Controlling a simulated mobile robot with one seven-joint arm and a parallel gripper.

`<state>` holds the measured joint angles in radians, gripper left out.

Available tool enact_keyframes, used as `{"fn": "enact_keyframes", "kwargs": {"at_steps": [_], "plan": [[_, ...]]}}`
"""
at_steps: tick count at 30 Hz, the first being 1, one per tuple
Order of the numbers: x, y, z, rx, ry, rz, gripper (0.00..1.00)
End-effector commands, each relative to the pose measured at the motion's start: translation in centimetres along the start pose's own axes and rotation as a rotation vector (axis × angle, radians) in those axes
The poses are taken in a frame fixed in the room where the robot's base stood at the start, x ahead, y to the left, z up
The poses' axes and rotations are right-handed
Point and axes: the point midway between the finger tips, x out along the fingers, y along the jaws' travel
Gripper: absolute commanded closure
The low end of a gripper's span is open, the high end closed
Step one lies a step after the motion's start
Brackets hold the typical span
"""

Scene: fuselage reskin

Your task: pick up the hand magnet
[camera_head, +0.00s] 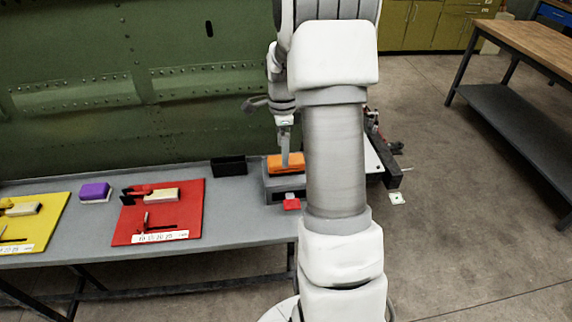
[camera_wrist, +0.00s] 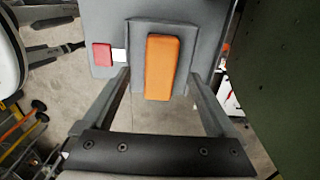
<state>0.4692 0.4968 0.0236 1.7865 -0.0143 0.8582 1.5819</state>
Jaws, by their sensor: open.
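An orange block, which I take to be the hand magnet (camera_head: 274,163), lies on a raised grey stand (camera_head: 284,184) at the right end of the bench. It also shows in the wrist view, where the orange block (camera_wrist: 160,66) is upright in the picture. My gripper (camera_wrist: 160,80) is open, with one finger on each side of the block and a gap on both sides. In the head view my gripper (camera_head: 284,158) points down at the block, and a finger covers part of it. I cannot tell how far the fingertips are above the stand.
A small red piece (camera_head: 292,204) sits at the stand's front. A black box (camera_head: 228,166) is to the left. Further left are a red board (camera_head: 190,212), a purple block (camera_head: 95,191) and a yellow board (camera_head: 45,232). A green riveted panel (camera_head: 120,80) rises behind the bench.

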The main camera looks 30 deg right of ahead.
Motion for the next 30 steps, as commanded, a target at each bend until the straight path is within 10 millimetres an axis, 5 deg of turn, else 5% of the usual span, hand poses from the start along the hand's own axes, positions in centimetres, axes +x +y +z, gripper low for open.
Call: {"fn": "enact_keyframes", "kwargs": {"at_steps": [9,19,30], "plan": [[4.3,0.0,-0.9,0.0,0.001,0.004,0.07],[5.0,-0.1,-0.8,0.0,0.001,0.0,0.07],[5.0,-0.1,-0.8,0.0,0.001,0.0,0.74]]}}
